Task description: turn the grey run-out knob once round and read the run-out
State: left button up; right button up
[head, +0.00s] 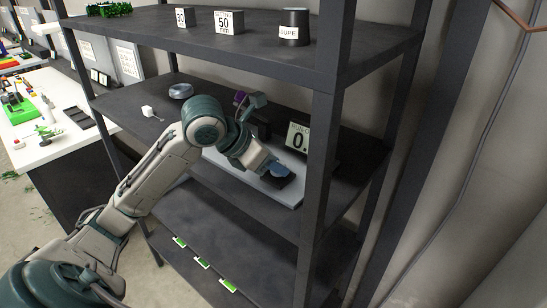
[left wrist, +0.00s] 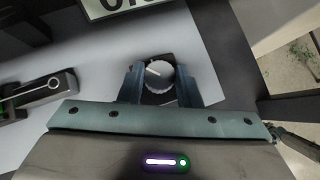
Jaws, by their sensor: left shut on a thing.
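The grey run-out knob (left wrist: 160,74) sits on a dark block on a pale plate (left wrist: 205,60). A light line marks its top. My left gripper (left wrist: 158,88) has its two blue-grey fingers on either side of the knob and is shut on it. In the head view my left gripper (head: 279,172) reaches down over the plate (head: 285,194) on the middle shelf, and the knob is hidden under it. My right gripper is not in view.
A shelf post (head: 318,170) rises close to the right of my left gripper. The upper shelf (head: 250,48) hangs above. The lower shelf (head: 215,225) is mostly clear.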

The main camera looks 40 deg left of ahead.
pick_arm(q)
jog(key=n, duration=0.1)
jog(key=n+y+p, duration=0.1)
jog(key=p, duration=0.1)
jog(key=shift+d+r+n+t+y, duration=0.25)
jog(key=shift+r+n+t+y, duration=0.05)
jog(key=shift+n+t+y, duration=0.1)
jog(key=n+y+p, duration=0.2)
jog(key=n+p, duration=0.1)
jog(key=shift+s+d+y, duration=0.1)
jog(key=shift+d+y, duration=0.1)
jog(key=shift+y, duration=0.1)
jog(key=n+y+p, duration=0.2)
jog(key=n+p, duration=0.1)
jog(key=shift+d+f, duration=0.1)
jog(key=shift+f, duration=0.05)
jog(key=shift+f+n+g+y+p, duration=0.1)
jog(key=shift+n+g+y+p, duration=0.3)
jog(key=shift+n+y+p, duration=0.5)
jog(key=o, duration=1)
